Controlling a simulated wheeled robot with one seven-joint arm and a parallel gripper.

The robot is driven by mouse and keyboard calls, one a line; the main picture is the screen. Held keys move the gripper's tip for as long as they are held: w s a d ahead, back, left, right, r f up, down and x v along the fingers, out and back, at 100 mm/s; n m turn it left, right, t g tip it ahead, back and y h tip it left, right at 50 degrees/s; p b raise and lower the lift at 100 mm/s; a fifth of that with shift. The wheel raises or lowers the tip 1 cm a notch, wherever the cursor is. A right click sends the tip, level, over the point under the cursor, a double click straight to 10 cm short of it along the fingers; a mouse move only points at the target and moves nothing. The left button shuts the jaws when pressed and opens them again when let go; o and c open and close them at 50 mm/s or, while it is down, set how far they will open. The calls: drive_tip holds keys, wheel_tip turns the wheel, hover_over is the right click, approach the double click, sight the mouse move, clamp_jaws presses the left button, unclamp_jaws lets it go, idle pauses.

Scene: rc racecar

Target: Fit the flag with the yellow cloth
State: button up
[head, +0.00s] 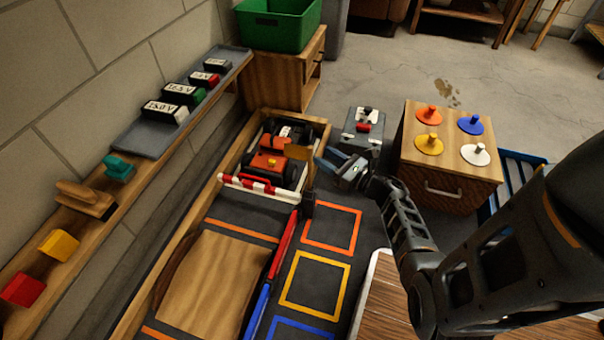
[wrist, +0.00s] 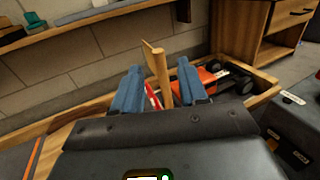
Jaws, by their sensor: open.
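The flag has a dull yellow cloth (head: 298,152) on an upright wooden-coloured pole (head: 310,176). It stands near the dark post at the right end of the red-and-white barrier; I cannot tell if its foot is seated there. My gripper (head: 326,163) is open just right of the pole in the head view. In the wrist view the pole (wrist: 162,80) shows between the two blue fingers of my gripper (wrist: 160,68), with gaps on both sides. The cloth (wrist: 152,47) shows nearly edge-on above the fingertips.
An orange and black car (head: 270,163) sits behind the striped barrier (head: 258,186) in the wood-edged track. A grey case (head: 362,140) and a wooden cabinet (head: 448,190) with coloured discs stand to the right. A wall shelf (head: 130,190) runs along the left.

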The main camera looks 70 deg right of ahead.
sight(311, 147)
drive_tip(key=shift+b+x, duration=0.4)
drive_tip(key=shift+x, duration=2.8)
drive_tip(key=shift+a+r, duration=0.1)
drive_tip(key=shift+c, duration=0.3)
clamp_jaws()
